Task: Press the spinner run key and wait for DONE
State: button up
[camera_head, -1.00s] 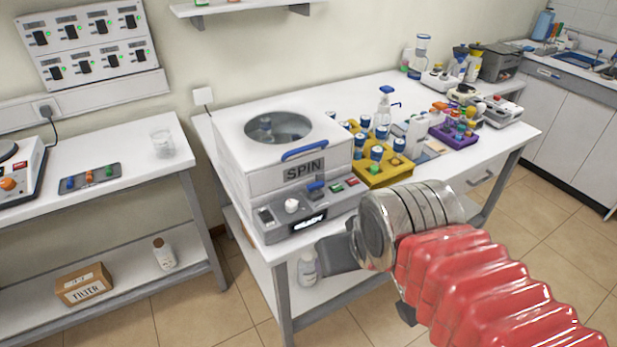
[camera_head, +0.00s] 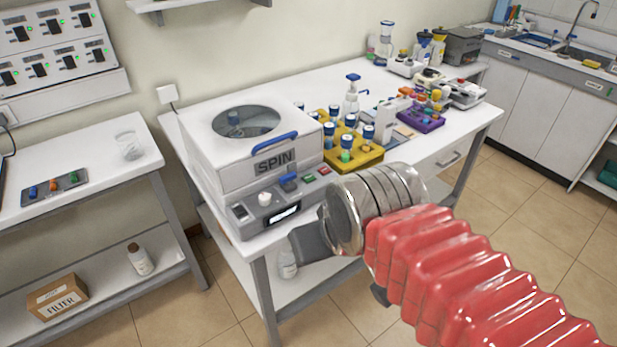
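The white spinner (camera_head: 200,160), labelled SPIN, stands on the bench with its lid (camera_head: 195,112) shut. Its round window shows a tube with a blue cap inside. The sloped grey front panel has a white knob (camera_head: 264,198), a blue latch (camera_head: 288,181), a green key (camera_head: 309,177) and a red key (camera_head: 324,170). The lit display (camera_head: 285,214) is too small to read surely, and no key label is legible. My gripper (camera_head: 342,268) is in front of the panel, below and to the right of the keys, apart from them. Its two dark fingers look spread and empty.
A yellow rack (camera_head: 368,157) of blue-capped tubes stands right of the spinner. A purple rack (camera_head: 425,120) and bottles stand farther right. A side table (camera_head: 90,165) with a small tray (camera_head: 62,190) and a beaker (camera_head: 128,146) is at left. Floor in front is clear.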

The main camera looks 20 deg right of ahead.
grip_shut()
dwell(0.3)
dwell(1.1)
